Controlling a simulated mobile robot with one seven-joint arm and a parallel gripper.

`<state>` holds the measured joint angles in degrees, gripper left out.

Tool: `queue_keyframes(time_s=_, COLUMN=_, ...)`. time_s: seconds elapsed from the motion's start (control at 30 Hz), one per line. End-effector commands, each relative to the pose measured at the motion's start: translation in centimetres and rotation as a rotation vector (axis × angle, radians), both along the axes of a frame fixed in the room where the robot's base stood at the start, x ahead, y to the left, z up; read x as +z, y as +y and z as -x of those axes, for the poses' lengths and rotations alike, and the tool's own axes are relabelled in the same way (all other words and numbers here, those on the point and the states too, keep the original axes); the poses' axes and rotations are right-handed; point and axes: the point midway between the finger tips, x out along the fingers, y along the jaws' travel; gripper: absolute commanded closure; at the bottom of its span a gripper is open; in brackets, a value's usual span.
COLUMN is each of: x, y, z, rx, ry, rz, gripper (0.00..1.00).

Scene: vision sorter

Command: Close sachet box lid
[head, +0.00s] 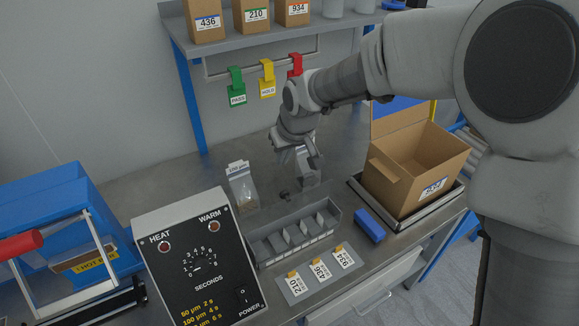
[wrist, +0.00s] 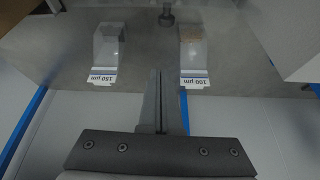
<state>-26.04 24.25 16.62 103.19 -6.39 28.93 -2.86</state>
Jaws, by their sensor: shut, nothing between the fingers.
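An open cardboard box (head: 420,165) stands at the right of the bench in the head view. Its top flaps are raised and its inside looks empty; I cannot tell for sure that it is the sachet box. My gripper (head: 314,160) is shut and empty, left of this box and above the bench. In the wrist view the fingers (wrist: 160,80) are together and point between two clear sachets. One sachet (wrist: 107,50) is labelled 150 µm, the other (wrist: 194,55) 100 µm. The 100 µm sachet also shows in the head view (head: 242,188).
A grey divided tray (head: 262,238), a blue block (head: 370,225) and a card strip (head: 320,273) lie in front. A sealer control panel (head: 200,262) stands at front left, with a blue bin (head: 45,205) beyond. A shelf (head: 240,45) with hanging tags is behind.

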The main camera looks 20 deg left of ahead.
Motion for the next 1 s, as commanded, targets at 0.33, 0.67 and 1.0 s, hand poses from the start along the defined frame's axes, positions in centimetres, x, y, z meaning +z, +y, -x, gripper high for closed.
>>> queue_keyframes(time_s=0.33, x=-6.6, y=2.1, z=-1.8, rx=0.001, ry=0.004, rz=0.003, gripper=1.0)
queue_keyframes(time_s=0.67, x=-8.3, y=0.6, z=-0.6, rx=-0.001, ry=0.0, rz=0.001, gripper=1.0)
queue_keyframes(time_s=1.0, x=-8.5, y=-0.3, z=0.2, rx=-0.001, ry=0.0, rz=0.001, gripper=1.0)
